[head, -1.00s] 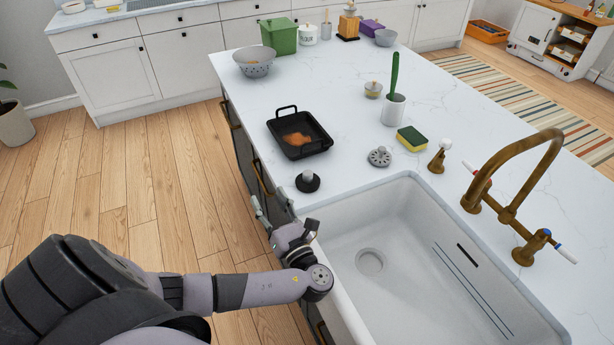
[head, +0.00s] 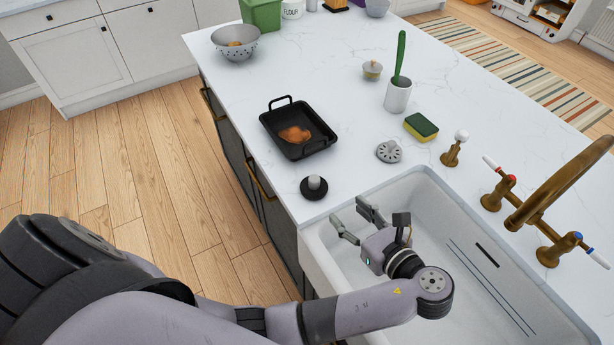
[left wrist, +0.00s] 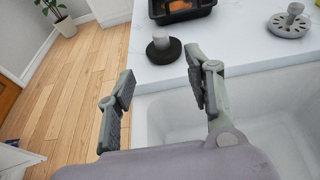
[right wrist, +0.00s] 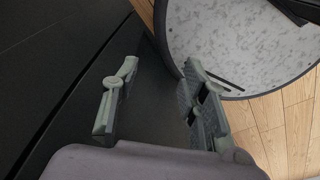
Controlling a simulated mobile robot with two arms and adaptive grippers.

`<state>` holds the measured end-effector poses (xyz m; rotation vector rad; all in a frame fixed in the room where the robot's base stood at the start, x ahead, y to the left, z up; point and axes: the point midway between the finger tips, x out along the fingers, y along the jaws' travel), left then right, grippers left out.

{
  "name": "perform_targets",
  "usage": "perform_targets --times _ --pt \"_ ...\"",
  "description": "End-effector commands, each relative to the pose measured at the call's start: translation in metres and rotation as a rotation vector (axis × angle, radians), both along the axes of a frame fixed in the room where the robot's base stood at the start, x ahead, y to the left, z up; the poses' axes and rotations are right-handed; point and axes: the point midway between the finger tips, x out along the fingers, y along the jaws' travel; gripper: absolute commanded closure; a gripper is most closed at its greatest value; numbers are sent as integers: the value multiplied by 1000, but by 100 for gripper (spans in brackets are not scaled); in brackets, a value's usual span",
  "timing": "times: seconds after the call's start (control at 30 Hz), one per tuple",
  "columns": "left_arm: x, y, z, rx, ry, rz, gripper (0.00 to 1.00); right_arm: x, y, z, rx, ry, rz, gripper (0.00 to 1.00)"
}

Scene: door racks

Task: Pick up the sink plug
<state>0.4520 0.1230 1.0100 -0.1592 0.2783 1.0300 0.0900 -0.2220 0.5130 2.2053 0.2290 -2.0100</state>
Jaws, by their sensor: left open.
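The sink plug (head: 314,187), a black disc with a grey knob, stands on the white counter by the sink's near-left corner. It also shows in the left wrist view (left wrist: 163,48), just beyond the fingertips. My left gripper (head: 347,212) is open and empty over the sink's left end, its fingers pointing toward the plug but apart from it. In the left wrist view the open fingers (left wrist: 160,80) frame the space just short of the plug. My right gripper (right wrist: 159,66) is open and empty, away from the counter, in the right wrist view.
A metal strainer (head: 389,151) lies right of the plug. A black roasting pan (head: 299,134) with food sits behind it. A sponge (head: 421,126), a white brush holder (head: 398,95) and a brass faucet (head: 520,215) stand further right. The counter around the plug is clear.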

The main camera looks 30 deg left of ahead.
Motion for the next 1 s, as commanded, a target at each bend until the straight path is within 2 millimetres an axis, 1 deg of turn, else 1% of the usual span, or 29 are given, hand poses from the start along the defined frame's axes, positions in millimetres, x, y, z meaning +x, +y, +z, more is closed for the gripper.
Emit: perform_targets --times 0.13,0.3,0.4,0.53,0.77,0.9,1.0 --pt "13 24 -5 5 1 3 52 -1 -8 9 -10 2 3 60" --pt "31 55 -16 5 1 3 52 -6 -21 18 -25 9 3 60" --pt "42 72 -23 4 1 2 52 -7 -24 23 -29 10 2 60" --pt "51 88 -29 3 0 2 52 -6 -21 27 -26 9 2 60" --pt "59 101 -33 3 0 2 52 -3 -7 31 -8 4 -3 60" --pt "70 119 -34 6 1 3 52 -3 -4 44 -5 4 -1 60" --pt "78 130 -40 4 2 2 52 -2 -5 47 -6 4 0 60"
